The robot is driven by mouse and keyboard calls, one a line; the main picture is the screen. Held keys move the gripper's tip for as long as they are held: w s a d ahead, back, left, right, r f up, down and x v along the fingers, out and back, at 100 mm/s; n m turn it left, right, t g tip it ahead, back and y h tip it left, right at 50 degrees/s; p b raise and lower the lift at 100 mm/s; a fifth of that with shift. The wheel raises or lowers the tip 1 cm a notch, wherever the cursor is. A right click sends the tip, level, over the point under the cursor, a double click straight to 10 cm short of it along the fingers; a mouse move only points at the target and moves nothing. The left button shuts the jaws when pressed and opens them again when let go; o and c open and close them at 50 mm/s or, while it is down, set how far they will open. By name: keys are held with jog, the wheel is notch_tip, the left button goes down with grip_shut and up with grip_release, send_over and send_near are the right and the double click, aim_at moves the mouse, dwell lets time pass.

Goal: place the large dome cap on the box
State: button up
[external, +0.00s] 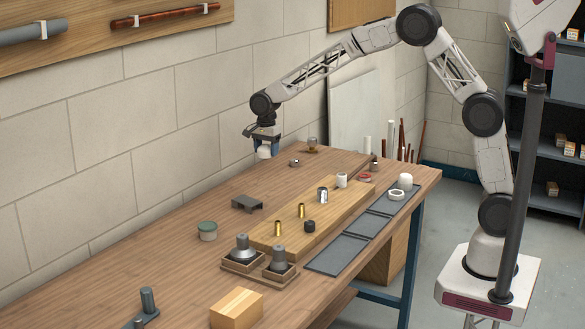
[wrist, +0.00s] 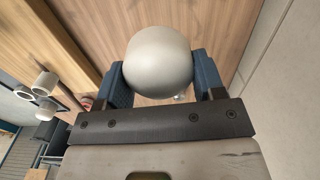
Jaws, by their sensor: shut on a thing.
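A smooth off-white dome cap (wrist: 158,60) sits between the two blue fingers of my gripper (wrist: 160,78) in the wrist view. In the external view the cap (external: 265,152) hangs under my gripper (external: 262,146), in the air above the back of the workbench near the wall. My gripper is shut on it. Another white dome-topped cap (external: 405,181) stands at the right end of the dark mats.
A wooden board (external: 290,238) carries brass and metal fittings. Beside it lie dark mats (external: 337,253). Two grey funnel-like parts (external: 242,247) stand in wooden trays near the box. A green-lidded tin (external: 207,230) and a dark bracket (external: 247,203) stand between. The back left bench strip is clear.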

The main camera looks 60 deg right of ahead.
aim_at(266, 145)
notch_tip(266, 145, up, 5)
jog(key=shift+a, duration=0.1)
jog(key=s+a+n, duration=0.1)
jog(key=s+a, duration=0.5)
jog(key=a, duration=0.6)
jog(key=s+a, duration=0.6)
jog(key=a, duration=0.6)
jog(key=s+a+n, duration=0.1)
jog(key=s+a, duration=0.5)
jog(key=a, duration=0.6)
jog(key=s+a, duration=1.2)
jog(key=s, duration=0.3)
jog(key=s+a, duration=1.1)
jog(key=s, duration=0.4)
jog(key=shift+n, duration=0.4)
jog(key=shift+w+f, duration=0.1)
jog(key=shift+f, duration=2.6)
